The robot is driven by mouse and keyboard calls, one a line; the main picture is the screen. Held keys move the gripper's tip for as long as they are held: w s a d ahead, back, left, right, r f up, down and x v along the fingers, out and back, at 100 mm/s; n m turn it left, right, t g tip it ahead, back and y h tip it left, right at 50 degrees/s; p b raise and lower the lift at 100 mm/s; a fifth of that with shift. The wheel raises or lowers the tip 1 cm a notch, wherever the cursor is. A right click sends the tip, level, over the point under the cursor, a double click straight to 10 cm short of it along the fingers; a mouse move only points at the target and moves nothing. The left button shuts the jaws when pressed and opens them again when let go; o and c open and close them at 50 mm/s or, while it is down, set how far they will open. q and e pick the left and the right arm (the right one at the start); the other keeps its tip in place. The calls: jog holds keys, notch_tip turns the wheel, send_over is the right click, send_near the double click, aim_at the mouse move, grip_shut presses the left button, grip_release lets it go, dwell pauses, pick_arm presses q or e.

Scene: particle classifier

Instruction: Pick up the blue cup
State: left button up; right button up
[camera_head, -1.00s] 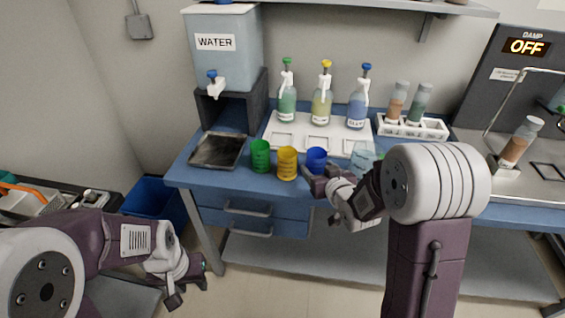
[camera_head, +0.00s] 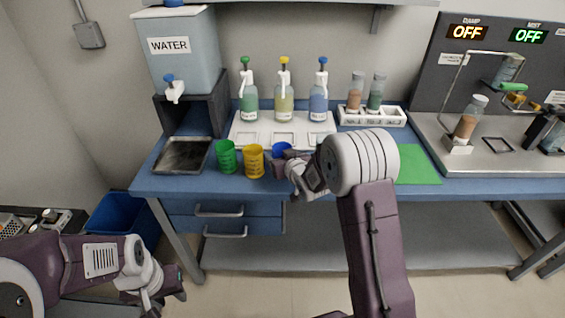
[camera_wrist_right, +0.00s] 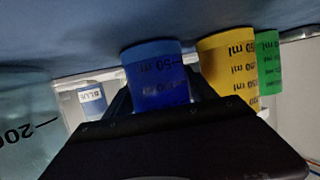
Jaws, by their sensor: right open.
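The blue cup (camera_head: 281,148) stands on the blue table, right of the yellow cup (camera_head: 254,162) and the green cup (camera_head: 226,157). My right gripper (camera_head: 280,164) is at the blue cup's near side and hides its lower part. In the right wrist view the blue cup (camera_wrist_right: 156,80) is centred between the open fingers of my right gripper (camera_wrist_right: 160,100). I cannot tell whether the fingers touch it. My left gripper (camera_head: 168,288) is low at the lower left, away from the table, and its jaw opening is unclear.
A clear beaker (camera_wrist_right: 25,125) is close at the left in the right wrist view. The white bottle rack (camera_head: 283,142) is behind the cups. A dark metal tray (camera_head: 182,156) lies left of them. A green mat (camera_head: 418,165) lies to the right, beyond my right arm.

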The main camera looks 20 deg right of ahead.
jog(key=c, duration=1.2)
jog(key=shift+o, duration=0.2)
notch_tip(320, 180, up, 10)
jog(key=p, duration=0.2)
jog(key=shift+p, duration=0.3)
